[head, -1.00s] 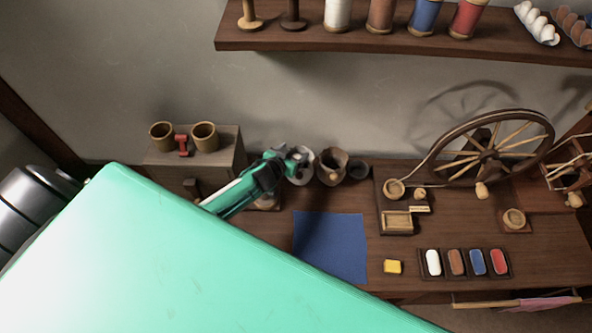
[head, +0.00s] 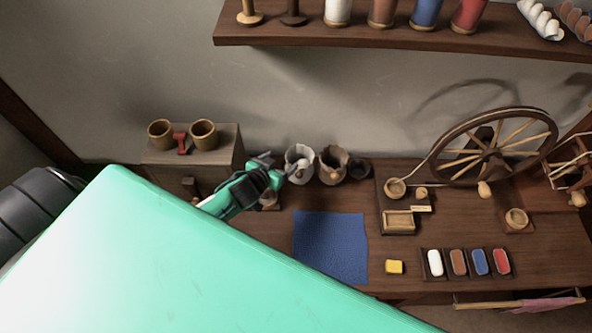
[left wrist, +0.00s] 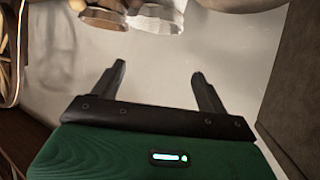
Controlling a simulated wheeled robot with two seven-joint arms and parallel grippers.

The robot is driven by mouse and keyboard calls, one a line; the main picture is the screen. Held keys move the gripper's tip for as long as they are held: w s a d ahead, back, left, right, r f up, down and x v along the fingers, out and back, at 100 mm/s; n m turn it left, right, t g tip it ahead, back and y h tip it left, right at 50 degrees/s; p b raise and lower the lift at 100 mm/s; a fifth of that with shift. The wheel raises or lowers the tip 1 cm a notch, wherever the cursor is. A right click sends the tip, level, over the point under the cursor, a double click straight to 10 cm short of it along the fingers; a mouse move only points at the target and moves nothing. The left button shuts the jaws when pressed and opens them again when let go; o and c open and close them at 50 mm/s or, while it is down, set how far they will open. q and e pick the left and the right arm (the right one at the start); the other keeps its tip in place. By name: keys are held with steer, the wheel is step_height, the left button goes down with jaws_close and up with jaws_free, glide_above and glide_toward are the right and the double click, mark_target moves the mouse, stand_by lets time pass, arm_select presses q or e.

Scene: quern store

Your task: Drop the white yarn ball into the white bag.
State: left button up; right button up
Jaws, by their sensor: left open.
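The white bag (head: 295,154) stands open at the back of the table, beside a brown bag (head: 327,158). A pale rounded shape, perhaps the white yarn ball (head: 303,165), shows at the white bag's mouth; I cannot clearly tell whether it lies inside. My left gripper (head: 287,168) is just left of the white bag, with its fingers apart. In the left wrist view my left gripper (left wrist: 158,70) is open with nothing between its fingers. The white bag (left wrist: 160,12) shows at the top there, beyond the fingertips. My right gripper is out of view.
A dark bowl (head: 359,169) stands right of the bags. A raised box (head: 215,165) with two cups stands left. My green arm hides the front left.

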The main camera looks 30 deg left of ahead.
arm_select(q)
steer(key=shift+b+v, duration=0.35)
steer(key=shift+v, duration=2.05)
steer(key=shift+f, duration=0.1)
